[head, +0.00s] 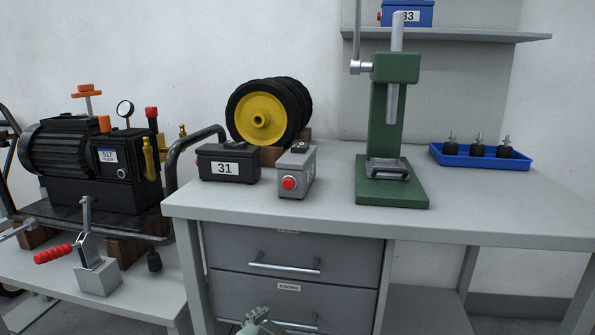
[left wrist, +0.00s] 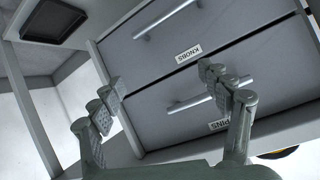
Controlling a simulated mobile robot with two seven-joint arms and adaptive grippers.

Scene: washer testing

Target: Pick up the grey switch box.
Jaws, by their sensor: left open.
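The grey switch box (head: 293,178) stands upright on the workbench near its front edge, with a red button on its front and a small dark part on top. It is right of the black box marked 31 (head: 228,163). My left gripper (head: 257,318) shows at the bottom of the head view, in front of the lower drawer and well below the switch box. In the left wrist view its fingers (left wrist: 165,82) are spread, with nothing between them. The switch box does not show in the left wrist view. My right gripper is not in view.
The workbench (head: 480,205) has two closed drawers with handles (head: 285,267). A yellow-hubbed wheel (head: 262,115) stands behind the switch box. A green press (head: 390,140) stands right, then a blue tray (head: 480,160). A pump (head: 90,160) is left. The bench front right is clear.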

